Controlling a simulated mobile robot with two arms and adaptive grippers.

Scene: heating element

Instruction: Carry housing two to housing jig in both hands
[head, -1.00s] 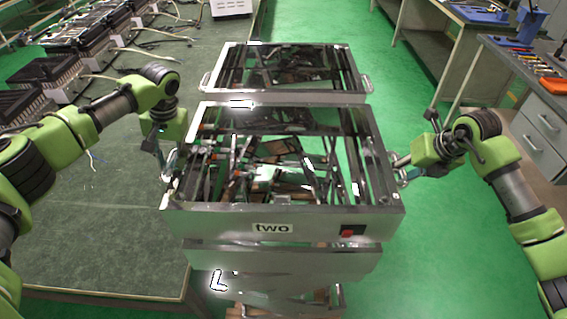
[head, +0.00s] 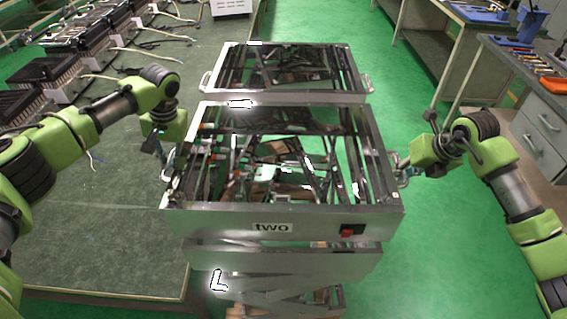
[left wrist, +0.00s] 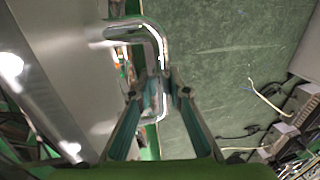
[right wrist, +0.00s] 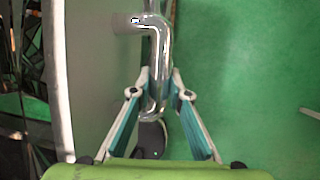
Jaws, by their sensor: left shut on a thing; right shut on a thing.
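Housing two (head: 320,221) is an open-topped, shiny metal frame with a "two" label and a red switch on its front wall. It sits level in the middle of the head view. My left gripper (head: 166,174) is shut on its left side handle, a bent metal bar also seen in the left wrist view (left wrist: 155,50). My right gripper (head: 399,176) is shut on its right side handle, which shows in the right wrist view (right wrist: 158,62). A metal body (head: 285,258) shows below the housing; I cannot tell whether they touch. I cannot identify the housing jig.
A similar metal housing (head: 345,72) stands close behind. A green-topped table (head: 110,225) with several finned units (head: 40,70) lies on the left. A workbench with drawers (head: 540,135) and tools is at the right. Green floor between is clear.

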